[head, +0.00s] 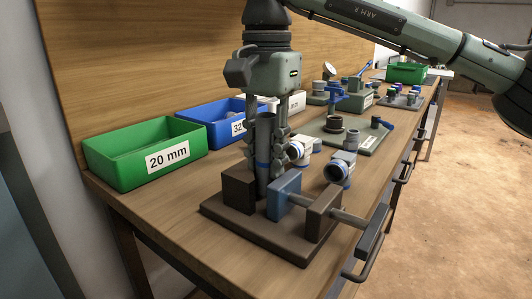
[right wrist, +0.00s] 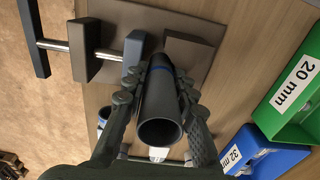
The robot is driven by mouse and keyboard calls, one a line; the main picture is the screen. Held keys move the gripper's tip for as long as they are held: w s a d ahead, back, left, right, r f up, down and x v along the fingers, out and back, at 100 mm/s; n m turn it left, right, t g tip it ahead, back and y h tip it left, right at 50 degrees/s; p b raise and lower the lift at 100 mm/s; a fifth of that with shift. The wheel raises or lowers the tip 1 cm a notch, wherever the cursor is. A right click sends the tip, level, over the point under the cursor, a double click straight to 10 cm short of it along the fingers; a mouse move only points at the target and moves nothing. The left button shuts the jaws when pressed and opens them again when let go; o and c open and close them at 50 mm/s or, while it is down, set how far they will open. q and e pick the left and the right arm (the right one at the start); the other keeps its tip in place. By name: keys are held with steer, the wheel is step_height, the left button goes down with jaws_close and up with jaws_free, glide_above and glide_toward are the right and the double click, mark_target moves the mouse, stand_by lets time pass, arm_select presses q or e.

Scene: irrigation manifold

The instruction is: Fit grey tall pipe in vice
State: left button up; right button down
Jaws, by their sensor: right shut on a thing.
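The grey tall pipe (head: 264,150) stands upright between the brown fixed jaw and the blue moving jaw of the vice (head: 279,235). It has a blue band low on its side. My right gripper (head: 268,150) comes from above and is shut on the pipe. In the right wrist view the pipe (right wrist: 160,104) lies between my two fingers, its open end toward the camera and its far end at the jaws of the vice (right wrist: 187,47). Whether the pipe's foot touches the vice base cannot be told. My left gripper is not in view.
A green 20 mm bin (head: 120,163) and a blue 32 mm bin (head: 207,131) stand along the back wall. Grey fittings with blue rings (head: 340,168) lie right of the vice. A green plate (head: 372,139) with parts lies behind. The bench front left is clear.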

mark_target(266, 115)
steer(key=shift+s+f, duration=0.25)
steer(key=shift+f, duration=0.35)
steer(key=c, duration=1.2)
jaws_free()
steer(key=shift+f, duration=0.1)
steer(key=shift+o, duration=0.2)
steer(key=shift+w, duration=0.1)
steer(key=shift+w+r, duration=0.1)
steer(key=shift+r, duration=0.15)
steer(key=o, duration=0.5)
steer(key=shift+c, duration=0.2)
steer(key=shift+r, duration=0.1)
steer(key=shift+r+p, duration=2)
steer(key=shift+r, duration=0.45)
steer(key=shift+r+p, duration=0.3)
steer(key=shift+r, duration=0.75)
